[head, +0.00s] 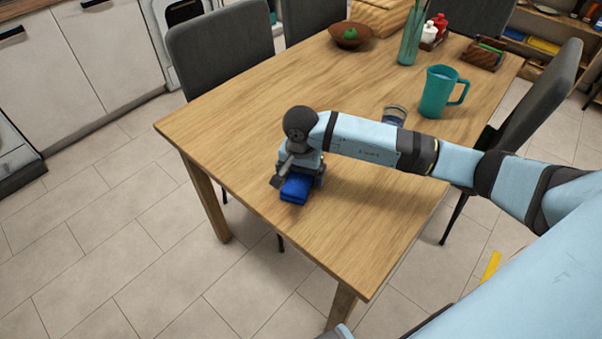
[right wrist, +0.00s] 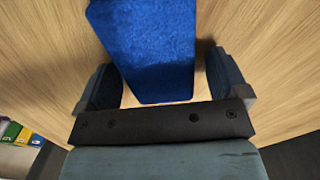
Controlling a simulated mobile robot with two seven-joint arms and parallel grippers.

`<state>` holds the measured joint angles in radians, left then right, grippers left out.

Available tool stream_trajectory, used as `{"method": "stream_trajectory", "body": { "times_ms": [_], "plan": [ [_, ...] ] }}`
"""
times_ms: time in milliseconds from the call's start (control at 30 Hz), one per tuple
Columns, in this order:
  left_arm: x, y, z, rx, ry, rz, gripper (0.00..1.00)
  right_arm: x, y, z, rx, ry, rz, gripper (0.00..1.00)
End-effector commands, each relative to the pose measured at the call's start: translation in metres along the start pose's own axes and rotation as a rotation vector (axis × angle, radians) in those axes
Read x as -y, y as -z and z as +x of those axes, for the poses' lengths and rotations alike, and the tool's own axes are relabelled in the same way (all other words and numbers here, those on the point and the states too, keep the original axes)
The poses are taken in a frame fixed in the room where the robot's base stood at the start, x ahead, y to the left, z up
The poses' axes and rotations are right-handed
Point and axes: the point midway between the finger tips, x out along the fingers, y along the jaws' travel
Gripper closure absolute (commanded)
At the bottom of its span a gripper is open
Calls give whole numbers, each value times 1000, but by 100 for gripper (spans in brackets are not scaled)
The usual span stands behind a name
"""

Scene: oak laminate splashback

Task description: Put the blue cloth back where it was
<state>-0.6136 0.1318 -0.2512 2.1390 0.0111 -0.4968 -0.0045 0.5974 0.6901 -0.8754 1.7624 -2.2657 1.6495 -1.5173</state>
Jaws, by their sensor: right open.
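The blue cloth (head: 295,190) lies folded on the wooden table (head: 235,110), near its front left part. My right gripper (head: 298,182) is directly over it, pointing down, with its jaws open. In the right wrist view the cloth (right wrist: 148,45) lies between the two spread fingers, with a gap on each side at the finger level. Part of the cloth is hidden under the gripper in the head view. My left gripper is not in view.
A teal pitcher (head: 436,92), a small glass (head: 394,114) just behind my right arm, a teal vase (head: 409,40) and a brown bowl (head: 350,36) stand farther back on the table. Grey chairs (head: 221,50) line its sides. The table's left and front areas are clear.

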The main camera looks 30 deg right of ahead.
Motion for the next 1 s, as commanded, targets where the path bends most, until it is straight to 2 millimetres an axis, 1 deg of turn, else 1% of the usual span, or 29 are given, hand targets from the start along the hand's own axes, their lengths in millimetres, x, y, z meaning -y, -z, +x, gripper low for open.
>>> {"method": "stream_trajectory", "body": {
  "times_ms": [100, 167, 267, 500, 633, 800, 1000],
  "plan": [
    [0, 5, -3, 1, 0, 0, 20, 0, 0, -7, 1, 1, 0, 7],
    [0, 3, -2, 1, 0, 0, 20, 1, 1, -14, -2, 3, -1, 7],
    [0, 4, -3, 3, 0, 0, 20, 1, 1, -34, -3, 3, -1, 7],
    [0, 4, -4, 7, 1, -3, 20, 0, 1, -86, -2, 2, -1, 7],
    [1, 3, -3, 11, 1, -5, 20, 0, 0, -107, -2, 2, -1, 7],
    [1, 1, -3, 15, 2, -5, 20, 0, 0, -121, 0, 0, 0, 7],
    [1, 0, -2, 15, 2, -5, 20, 0, 0, -124, 0, 0, 0, 7]
  ]
}}
